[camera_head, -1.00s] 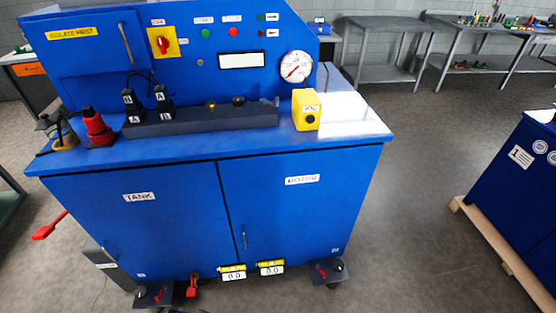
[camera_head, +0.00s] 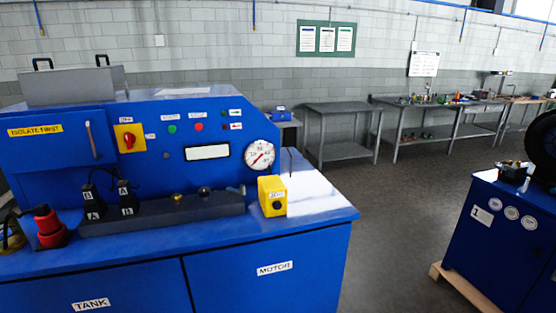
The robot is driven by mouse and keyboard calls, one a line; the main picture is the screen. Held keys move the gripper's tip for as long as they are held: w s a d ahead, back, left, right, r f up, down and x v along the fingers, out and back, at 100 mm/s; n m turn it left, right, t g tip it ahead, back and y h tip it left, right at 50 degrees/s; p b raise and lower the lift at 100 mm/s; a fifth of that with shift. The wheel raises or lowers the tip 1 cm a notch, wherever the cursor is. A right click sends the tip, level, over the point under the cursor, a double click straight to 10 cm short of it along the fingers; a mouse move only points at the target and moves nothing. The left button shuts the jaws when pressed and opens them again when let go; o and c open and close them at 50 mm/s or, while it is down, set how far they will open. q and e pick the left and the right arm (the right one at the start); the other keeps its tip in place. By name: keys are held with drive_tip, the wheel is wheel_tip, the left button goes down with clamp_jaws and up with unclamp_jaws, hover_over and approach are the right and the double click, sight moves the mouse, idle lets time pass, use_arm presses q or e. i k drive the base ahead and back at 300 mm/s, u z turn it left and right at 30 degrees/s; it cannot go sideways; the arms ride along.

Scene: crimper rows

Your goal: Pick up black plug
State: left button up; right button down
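Two black plugs with white letter labels stand side by side at the left end of a dark rail on the blue machine. The left plug (camera_head: 93,203) shows A on its lower label. The right plug (camera_head: 128,198) shows B on its lower label. Each has a thin black cable rising from its top. Brass and dark fittings sit further right on the dark rail (camera_head: 205,206). Neither of my grippers is in view.
The blue machine (camera_head: 225,245) fills the left and front. A red-and-black device (camera_head: 48,226) and a yellow box (camera_head: 271,196) stand on its ledge. Grey benches (camera_head: 338,125) line the back wall. Another blue cabinet (camera_head: 500,240) is at right. Grey floor between is clear.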

sight(124, 188)
drive_tip(key=u, duration=1.35)
